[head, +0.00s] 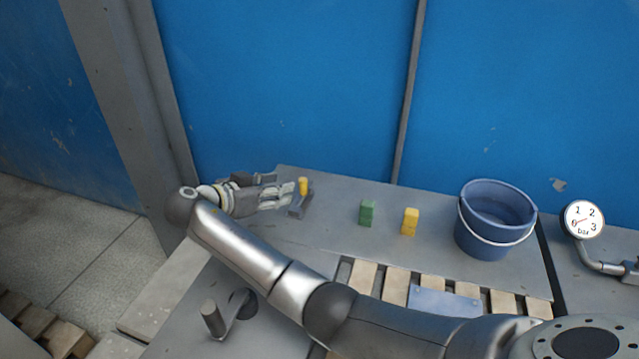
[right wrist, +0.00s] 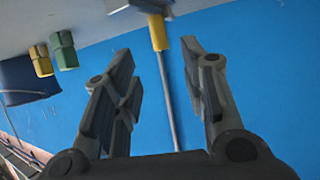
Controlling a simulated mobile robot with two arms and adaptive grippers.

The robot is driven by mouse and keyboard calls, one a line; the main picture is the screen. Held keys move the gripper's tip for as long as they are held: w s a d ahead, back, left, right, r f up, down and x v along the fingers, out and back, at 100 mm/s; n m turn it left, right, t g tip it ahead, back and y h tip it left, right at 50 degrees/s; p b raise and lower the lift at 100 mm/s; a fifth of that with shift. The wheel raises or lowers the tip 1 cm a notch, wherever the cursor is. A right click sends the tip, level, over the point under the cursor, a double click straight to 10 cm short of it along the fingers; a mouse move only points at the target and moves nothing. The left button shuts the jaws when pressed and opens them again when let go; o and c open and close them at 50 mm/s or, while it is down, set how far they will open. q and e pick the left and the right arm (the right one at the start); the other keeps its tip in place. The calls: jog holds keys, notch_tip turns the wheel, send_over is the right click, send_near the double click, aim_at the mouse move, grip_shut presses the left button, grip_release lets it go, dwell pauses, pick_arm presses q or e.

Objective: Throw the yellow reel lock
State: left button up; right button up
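The yellow reel lock (head: 303,186) stands upright on a small grey base (head: 299,206) near the left end of the grey bench. In the right wrist view the yellow lock (right wrist: 158,32) shows upside down, just beyond the gap between the fingertips. My right gripper (head: 289,191) reaches in from the left of the lock, fingers pointing right towards it. In the right wrist view my right gripper (right wrist: 158,50) is open, its two fingers well apart with nothing gripped. I cannot tell whether a finger touches the lock. My left gripper is not in view.
A green block (head: 367,213) and a yellow block (head: 410,222) stand right of the lock. A blue bucket (head: 494,220) and a pressure gauge (head: 583,218) are further right. A blue panel (head: 290,80) rises behind the bench. A grey crank-like handle (head: 226,314) is at lower left.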

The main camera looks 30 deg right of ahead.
aim_at(301, 181)
jog(key=shift+w+d+f, duration=0.1)
jog(key=shift+d, duration=0.45)
jog(key=p+x, duration=0.1)
jog(key=x, duration=0.3)
jog(key=shift+d, duration=0.1)
jog(key=x, duration=0.4)
jog(key=shift+w, duration=0.1)
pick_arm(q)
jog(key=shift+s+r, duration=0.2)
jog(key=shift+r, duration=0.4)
pick_arm(e)
jog(key=shift+w+d+f, duration=0.15)
jog(key=shift+d+f, duration=0.1)
jog(key=shift+d, duration=0.15)
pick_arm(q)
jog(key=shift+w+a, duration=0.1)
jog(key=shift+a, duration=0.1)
pick_arm(e)
grip_shut()
